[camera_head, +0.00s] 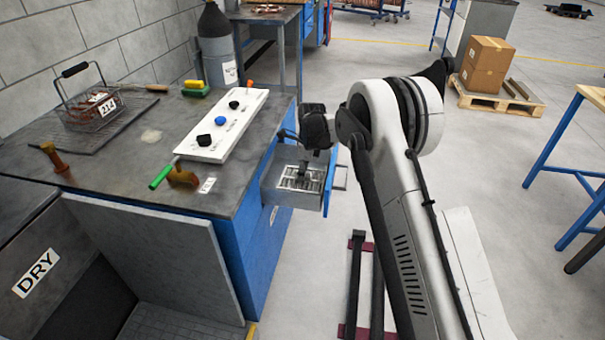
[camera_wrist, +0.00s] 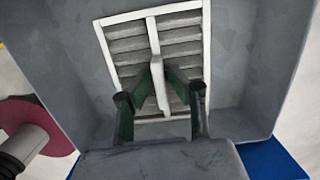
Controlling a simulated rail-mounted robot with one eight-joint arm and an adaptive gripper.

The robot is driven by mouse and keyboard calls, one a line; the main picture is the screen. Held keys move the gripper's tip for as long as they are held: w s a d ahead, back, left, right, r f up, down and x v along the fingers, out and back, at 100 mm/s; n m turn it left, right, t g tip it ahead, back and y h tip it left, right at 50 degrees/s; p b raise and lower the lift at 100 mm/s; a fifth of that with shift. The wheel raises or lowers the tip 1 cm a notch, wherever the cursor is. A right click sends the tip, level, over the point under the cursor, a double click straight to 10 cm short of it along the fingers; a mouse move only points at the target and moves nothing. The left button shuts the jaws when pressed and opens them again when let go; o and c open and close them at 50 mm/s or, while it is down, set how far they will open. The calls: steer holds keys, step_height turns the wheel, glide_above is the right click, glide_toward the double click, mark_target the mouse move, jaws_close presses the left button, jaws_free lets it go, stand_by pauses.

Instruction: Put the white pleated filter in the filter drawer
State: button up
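The white pleated filter (camera_wrist: 182,47) lies inside the open filter drawer (camera_wrist: 62,60), with its white frame and grey pleats facing up; it also shows in the head view (camera_head: 300,183). A white upright tab stands at its middle. My gripper (camera_wrist: 158,78) points down into the drawer (camera_head: 290,197). Its green-padded fingers stand on both sides of the tab, with tips close against it, and look shut on it. The filter's near edge is partly hidden by my gripper.
The drawer sticks out from the blue workbench (camera_head: 262,255). On the benchtop are a white panel with knobs (camera_head: 222,127), a wire basket (camera_head: 92,108), a green-handled tool (camera_head: 162,175) and a brass-coloured fitting (camera_head: 184,176). A DRY bin (camera_head: 60,270) stands front left. Floor right of the drawer is mostly clear.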

mark_target(307, 172)
steer(key=shift+o, duration=0.9)
